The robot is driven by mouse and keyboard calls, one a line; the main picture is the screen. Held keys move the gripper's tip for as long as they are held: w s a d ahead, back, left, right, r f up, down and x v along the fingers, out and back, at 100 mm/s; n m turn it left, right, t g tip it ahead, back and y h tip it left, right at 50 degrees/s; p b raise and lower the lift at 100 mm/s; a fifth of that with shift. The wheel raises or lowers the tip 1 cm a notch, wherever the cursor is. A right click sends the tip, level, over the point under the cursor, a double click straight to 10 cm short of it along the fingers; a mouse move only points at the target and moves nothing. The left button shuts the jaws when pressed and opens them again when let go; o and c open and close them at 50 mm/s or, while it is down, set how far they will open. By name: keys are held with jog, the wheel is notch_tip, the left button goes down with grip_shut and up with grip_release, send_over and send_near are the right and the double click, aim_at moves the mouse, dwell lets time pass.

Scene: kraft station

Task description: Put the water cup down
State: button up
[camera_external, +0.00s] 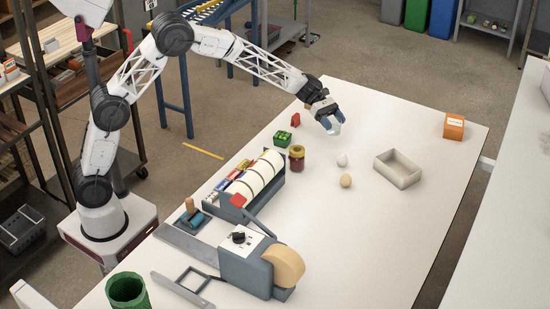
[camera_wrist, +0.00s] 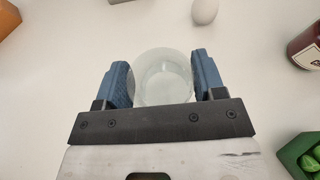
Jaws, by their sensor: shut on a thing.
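The water cup (camera_wrist: 162,80) is a clear, pale glass-like cup. In the wrist view it sits between the two blue fingers of my gripper (camera_wrist: 163,78), which are shut on its sides. In the external view the cup (camera_external: 333,129) shows below the fingertips of my gripper (camera_external: 327,118), over the far part of the white table (camera_external: 420,240). I cannot tell whether the cup's base touches the table or hangs a little above it.
A white egg (camera_external: 342,160) and a brown egg (camera_external: 346,181) lie nearby. A dark red jar (camera_external: 297,158), a green crate (camera_external: 283,139) and a small red object (camera_external: 295,119) stand to the left. A beige tray (camera_external: 398,168) and an orange box (camera_external: 454,126) are right, with clear table between.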

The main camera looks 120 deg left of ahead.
aim_at(333, 129)
jog(key=shift+f, duration=1.85)
jog(key=shift+f, duration=0.15)
jog(key=o, duration=1)
jog(key=shift+c, duration=0.2)
jog(key=shift+s+r, duration=0.1)
jog(key=shift+r, duration=0.1)
jog(key=shift+s+a+r, duration=0.25)
jog(key=shift+s+a, duration=0.05)
jog(key=shift+s, duration=0.3)
jog(key=v, duration=1)
